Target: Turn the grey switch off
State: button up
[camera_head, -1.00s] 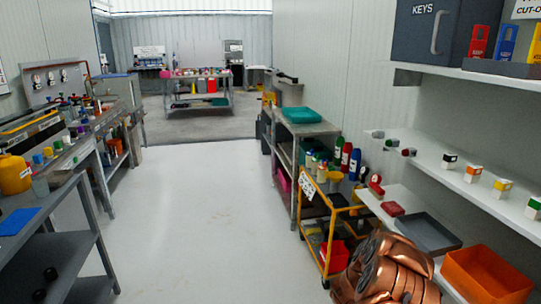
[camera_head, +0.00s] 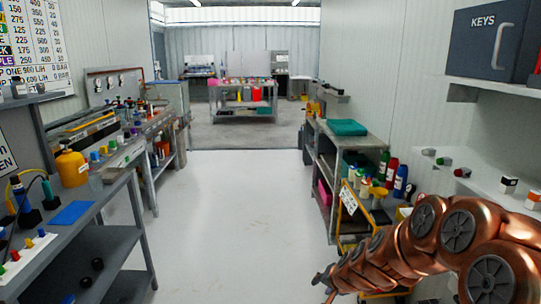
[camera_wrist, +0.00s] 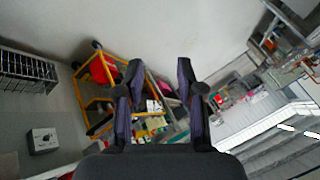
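My gripper (camera_wrist: 160,72) is open in the wrist view, with its two dark fingers apart and nothing between them. In the head view my gripper (camera_head: 323,279) is small, low in the middle, over the white floor beside the yellow cart. I cannot pick out a switch that is clearly grey. Small switch-like parts (camera_head: 444,162) with green and red stand on the right shelf. A white box with a black front (camera_head: 508,184) and one with an orange front (camera_head: 533,199) stand there too. Coloured knobs (camera_head: 28,243) sit on the left bench.
A yellow cart (camera_head: 348,197) and a grey shelf unit with a teal tray (camera_head: 347,127) stand right of the aisle. Benches (camera_head: 119,187) line the left, with a yellow jug (camera_head: 72,168). The white floor (camera_head: 235,215) between is clear.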

jog(key=s+a+r+n+g, duration=0.2)
jog(key=s+r, duration=0.1)
jog(key=s, duration=0.6)
jog(key=s+a+r+n+g, duration=0.2)
jog(key=s+r+g, duration=0.1)
jog(key=s, duration=0.7)
jog(key=s+d+r+n+g+h, duration=0.1)
jog(key=s+d+g, duration=0.1)
jog(key=s, duration=0.6)
jog(key=s+d+r+g+h, duration=0.1)
jog(key=s+d+r, duration=0.15)
jog(key=s, duration=0.45)
jog(key=s+d+r+n+g, duration=0.1)
jog(key=s+d+g, duration=0.15)
jog(key=s, duration=0.55)
notch_tip(320, 180, up, 14)
jog(key=w+t+p, duration=0.1)
jog(key=p, duration=1.3)
jog(key=shift+r+t, duration=0.2)
jog(key=shift+t, duration=0.15)
jog(key=shift+w, duration=0.1)
